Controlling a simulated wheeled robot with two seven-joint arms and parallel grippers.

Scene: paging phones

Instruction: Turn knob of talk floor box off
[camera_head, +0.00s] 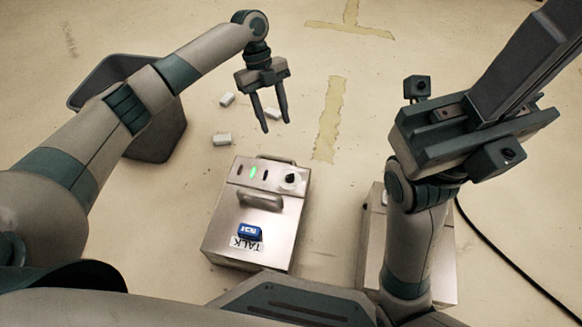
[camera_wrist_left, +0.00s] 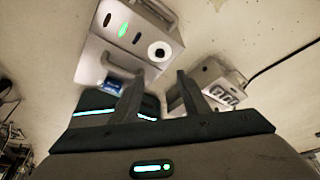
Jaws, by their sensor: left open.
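The silver floor box marked TALK (camera_head: 222,232) stands on the floor in the middle of the head view. In the left wrist view the knob (camera_wrist_left: 159,50) shows above and between the fingers. My left gripper (camera_head: 275,126) is open and empty, its fingers pointing down, beyond the box and apart from the knob. My right gripper (camera_head: 520,85) is raised at the upper right, close to the camera; its jaw state is unclear.
A second silver box (camera_head: 370,235) stands to the right, partly hidden by my right arm; it also shows in the left wrist view (camera_wrist_left: 190,92). A grey bin (camera_head: 165,140) stands at left. Small white blocks (camera_head: 222,139) lie behind the talk box. A black cable (camera_head: 510,260) runs at right.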

